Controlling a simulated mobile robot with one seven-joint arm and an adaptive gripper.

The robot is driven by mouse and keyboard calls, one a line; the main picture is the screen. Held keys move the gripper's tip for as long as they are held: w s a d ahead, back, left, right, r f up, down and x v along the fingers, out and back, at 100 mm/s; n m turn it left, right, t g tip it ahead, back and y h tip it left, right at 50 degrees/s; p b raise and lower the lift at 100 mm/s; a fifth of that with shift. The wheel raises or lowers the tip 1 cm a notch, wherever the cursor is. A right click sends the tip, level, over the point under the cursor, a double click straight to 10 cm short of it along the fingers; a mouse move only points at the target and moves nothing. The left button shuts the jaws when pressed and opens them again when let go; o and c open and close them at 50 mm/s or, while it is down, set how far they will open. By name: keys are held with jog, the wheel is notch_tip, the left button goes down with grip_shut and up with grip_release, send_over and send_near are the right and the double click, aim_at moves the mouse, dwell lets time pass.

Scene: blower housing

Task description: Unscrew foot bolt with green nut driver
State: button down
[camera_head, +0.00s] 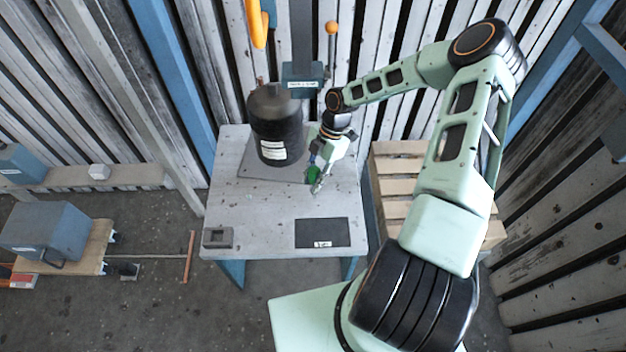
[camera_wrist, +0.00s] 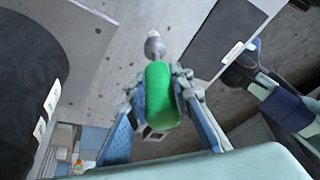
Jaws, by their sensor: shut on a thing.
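My gripper (camera_head: 317,177) is shut on the green handle of the nut driver. In the wrist view the green nut driver (camera_wrist: 162,100) sits between the two fingers (camera_wrist: 158,82), with its silver socket end pointing away from the gripper. In the head view the green handle (camera_head: 312,175) shows just right of the black blower housing (camera_head: 275,120), over the grey table. The housing stands upright toward the back of the table and fills the left of the wrist view (camera_wrist: 28,80). I cannot make out the foot bolt, or whether the socket touches anything.
A blue-grey column head (camera_head: 303,76) hangs behind the housing. A wooden pallet (camera_head: 400,165) stands right of the table. The front middle is clear.

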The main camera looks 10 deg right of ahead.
aim_at(313, 170)
jog(key=shift+r+p, duration=1.5)
jog(key=shift+r, duration=1)
